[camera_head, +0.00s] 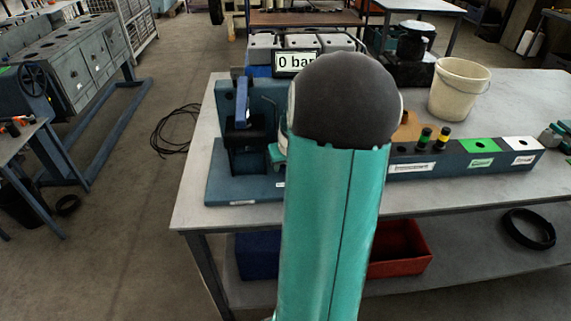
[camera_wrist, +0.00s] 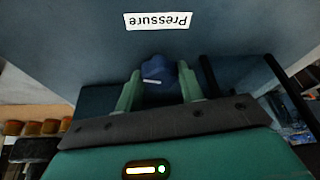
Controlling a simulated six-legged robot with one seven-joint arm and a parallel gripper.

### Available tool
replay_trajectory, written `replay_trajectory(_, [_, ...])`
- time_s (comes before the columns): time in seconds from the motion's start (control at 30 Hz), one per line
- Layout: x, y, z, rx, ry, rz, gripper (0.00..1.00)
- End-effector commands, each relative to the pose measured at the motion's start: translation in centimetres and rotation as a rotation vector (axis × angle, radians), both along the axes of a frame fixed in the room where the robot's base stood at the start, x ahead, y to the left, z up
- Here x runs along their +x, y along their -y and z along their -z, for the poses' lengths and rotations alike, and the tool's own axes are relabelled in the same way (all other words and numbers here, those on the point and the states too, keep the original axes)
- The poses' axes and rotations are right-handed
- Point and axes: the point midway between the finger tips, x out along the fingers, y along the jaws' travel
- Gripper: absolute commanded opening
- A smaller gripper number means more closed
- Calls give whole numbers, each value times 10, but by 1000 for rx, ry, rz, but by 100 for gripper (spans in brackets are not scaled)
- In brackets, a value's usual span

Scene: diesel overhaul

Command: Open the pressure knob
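In the wrist view, a blue knob (camera_wrist: 158,76) with a small pale mark sits below an upside-down "Pressure" label (camera_wrist: 158,21) on a blue-grey panel. My gripper (camera_wrist: 159,84) is open, with one green finger on each side of the knob. A gap shows at the left finger; I cannot tell whether the right finger touches. In the head view, my green arm covers the knob and most of the gripper; a small green part shows beside the blue-grey test stand (camera_head: 225,185). A display (camera_head: 296,62) behind reads "0 bar".
The stand carries a blue lever (camera_head: 242,103) and rests on a grey table (camera_head: 420,205). To the right are a long block (camera_head: 465,161) with green and white squares, and a cream bucket (camera_head: 459,90). A red bin (camera_head: 400,250) stands on the lower shelf.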

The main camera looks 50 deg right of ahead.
Motion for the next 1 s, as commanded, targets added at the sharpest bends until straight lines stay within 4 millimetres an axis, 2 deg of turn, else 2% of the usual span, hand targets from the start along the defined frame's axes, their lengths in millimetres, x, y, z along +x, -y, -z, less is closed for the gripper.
replay_trajectory(0.27, [0, 1, 0, 0, -1, -30, 15])
replay_trajectory(0.7, [-1, 2, 0, 1, -1, -310, 15])
replay_trajectory(1.0, [-1, 2, -1, -2, 1, -359, 15])
